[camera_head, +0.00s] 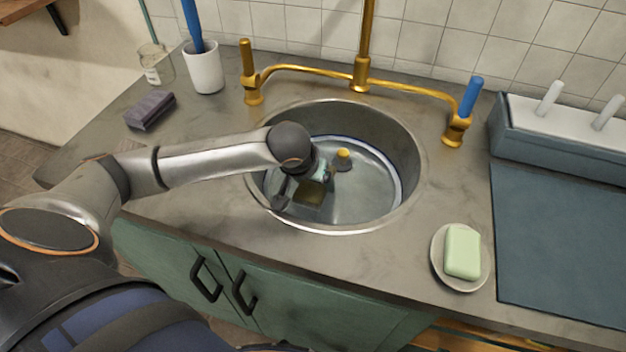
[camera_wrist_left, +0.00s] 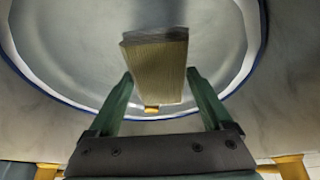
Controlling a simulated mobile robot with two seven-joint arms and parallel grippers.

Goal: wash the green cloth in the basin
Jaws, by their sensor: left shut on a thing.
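My left gripper (camera_head: 312,183) reaches down inside the basin. It is shut on a small olive block-shaped piece (camera_wrist_left: 155,68), which looks like the folded green cloth. In the wrist view the piece sits between the two green fingers (camera_wrist_left: 160,85), with the basin floor beyond. The piece also shows in the head view (camera_head: 309,194), partly hidden by the gripper. My right gripper is not in view.
A yellow plug (camera_head: 343,157) stands in the basin. A brass tap (camera_head: 361,72) with two handles rises behind it. A soap bar (camera_head: 462,251) on a dish is at the right front. A dark sponge (camera_head: 150,110) and white cup (camera_head: 204,68) stand left; a blue-grey rack (camera_head: 545,140) stands right.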

